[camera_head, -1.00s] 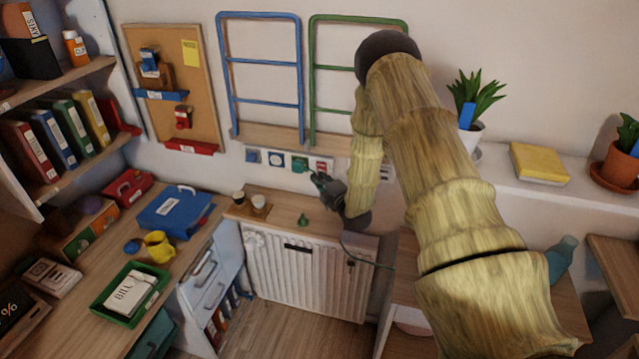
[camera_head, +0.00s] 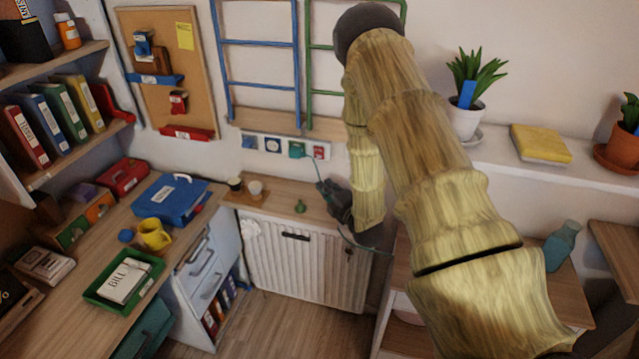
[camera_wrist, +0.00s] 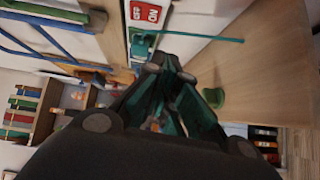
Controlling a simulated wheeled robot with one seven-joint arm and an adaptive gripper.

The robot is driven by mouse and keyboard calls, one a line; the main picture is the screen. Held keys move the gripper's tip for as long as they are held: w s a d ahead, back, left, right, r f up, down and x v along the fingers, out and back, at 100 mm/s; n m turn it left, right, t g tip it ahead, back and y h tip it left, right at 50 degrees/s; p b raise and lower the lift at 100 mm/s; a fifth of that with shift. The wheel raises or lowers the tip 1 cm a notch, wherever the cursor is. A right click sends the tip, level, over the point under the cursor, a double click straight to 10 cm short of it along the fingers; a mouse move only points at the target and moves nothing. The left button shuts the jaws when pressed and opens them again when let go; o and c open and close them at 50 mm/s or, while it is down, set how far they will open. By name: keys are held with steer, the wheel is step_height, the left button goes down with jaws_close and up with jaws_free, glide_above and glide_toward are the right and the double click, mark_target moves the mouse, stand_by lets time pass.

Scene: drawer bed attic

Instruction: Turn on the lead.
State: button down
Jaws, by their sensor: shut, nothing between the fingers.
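A row of wall sockets and switches sits above the low wooden top. In it a green plug or socket piece (camera_head: 297,149) is beside a red switch (camera_head: 318,151). In the wrist view the red switch (camera_wrist: 146,12) shows OFF and ON lettering, and the green piece (camera_wrist: 143,45) has a thin green lead (camera_wrist: 205,37) running right from it. The green lead also shows below my arm in the head view (camera_head: 352,241). My gripper (camera_head: 322,188) is shut and empty, in front of and below the sockets, apart from the switch. Its fingers show in the wrist view (camera_wrist: 185,75).
Blue and green wall rails (camera_head: 262,85) rise above the sockets. A desk with a blue case (camera_head: 172,200) is left.

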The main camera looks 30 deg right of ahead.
steer(key=shift+s+a, duration=0.1)
steer(key=shift+s, duration=1)
steer(key=s+a+f+m+g+b, duration=0.1)
steer(key=s+a+f+m+g, duration=0.4)
steer(key=s+a+f, duration=0.4)
steer(key=s+a+f+m+g, duration=0.45)
steer(key=s+f, duration=0.25)
steer(key=f, duration=0.5)
steer(key=s+a+f+m+g, duration=0.2)
steer(key=s+a, duration=0.1)
steer(key=s, duration=0.5)
steer(key=s+a+f+m+g+y, duration=0.1)
steer(key=s+a+f+m+g, duration=0.1)
steer(key=s, duration=0.6)
steer(key=s+a+f+m+g, duration=0.2)
steer(key=s+a, duration=0.4)
steer(key=s, duration=0.3)
steer(key=shift+m+g+b, duration=0.3)
steer(key=shift+m+g, duration=0.45)
steer(key=shift+g, duration=0.2)
steer(key=shift+r, duration=0.1)
